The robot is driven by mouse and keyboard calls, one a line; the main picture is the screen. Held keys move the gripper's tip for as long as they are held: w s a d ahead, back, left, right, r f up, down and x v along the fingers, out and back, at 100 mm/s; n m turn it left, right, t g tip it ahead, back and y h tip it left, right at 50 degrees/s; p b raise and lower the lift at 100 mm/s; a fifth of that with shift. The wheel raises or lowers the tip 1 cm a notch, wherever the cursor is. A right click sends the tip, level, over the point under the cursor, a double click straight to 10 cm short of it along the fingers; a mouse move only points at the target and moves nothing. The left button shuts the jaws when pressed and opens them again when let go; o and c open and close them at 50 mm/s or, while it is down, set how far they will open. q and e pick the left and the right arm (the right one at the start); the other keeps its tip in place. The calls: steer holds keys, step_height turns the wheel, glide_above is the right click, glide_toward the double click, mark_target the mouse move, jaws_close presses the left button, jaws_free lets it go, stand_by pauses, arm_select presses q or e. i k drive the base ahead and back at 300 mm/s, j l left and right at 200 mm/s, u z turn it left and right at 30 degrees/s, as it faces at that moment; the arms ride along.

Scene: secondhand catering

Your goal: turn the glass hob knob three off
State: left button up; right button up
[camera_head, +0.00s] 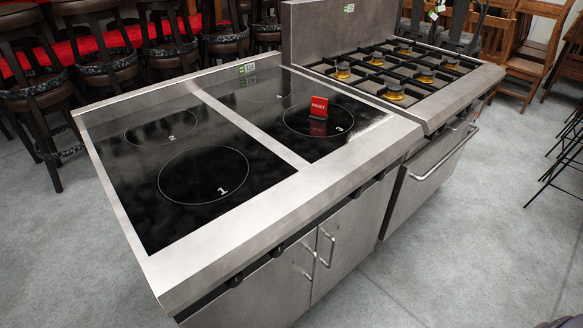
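The glass hob (125,170) is a steel unit with black glass on top, split by a steel strip. Its ring marked 3 (290,122) is at the right, with a small red FAULT sign (318,107) standing on it. Rings marked 1 (203,174) and 2 (160,127) are on the left glass. Small dark knobs sit under the front edge, including one at the left (234,281), one further along (283,246) and one towards the right (357,193). Their markings and settings cannot be read, so I cannot tell which is three. Neither gripper is in view.
A gas range (435,110) with several burners stands against the hob's right side, its oven handle (445,158) sticking out. Cupboard handles (327,247) project below the knobs. Bar stools (35,95) stand behind at left, wooden chairs (525,55) at right. Grey floor in front is clear.

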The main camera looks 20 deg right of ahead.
mark_target(356, 194)
steer(key=z, duration=0.9)
steer(key=k+l, duration=0.1)
steer(key=k, duration=0.25)
steer(key=u, duration=0.05)
